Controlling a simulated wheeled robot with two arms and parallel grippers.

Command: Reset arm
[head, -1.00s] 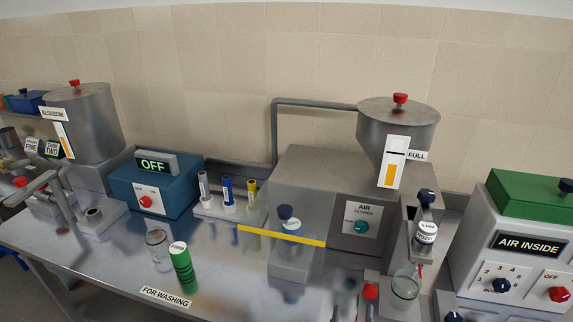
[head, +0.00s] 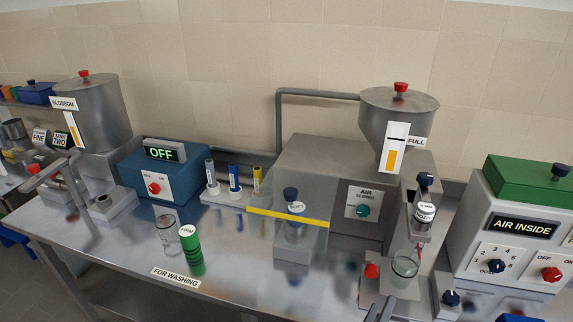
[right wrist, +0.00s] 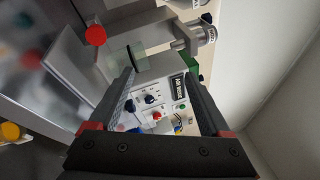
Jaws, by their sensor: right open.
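My right gripper (head: 380,309) shows at the bottom edge of the head view, in front of the bench and just below the clear glass (head: 404,266). Only its grey finger ends show there. In the right wrist view the right gripper (right wrist: 158,82) is open, with two dark fingers well apart and nothing between them. Beyond the fingers is the grey panel with the AIR INSIDE label (right wrist: 180,90). My left gripper is in neither view now.
A steel bench (head: 225,290) carries a green cylinder (head: 192,254), a glass beaker (head: 168,238), a blue OFF box (head: 150,180) and a clear shield with a yellow bar (head: 290,218). The AIR INSIDE unit (head: 520,228) stands at right.

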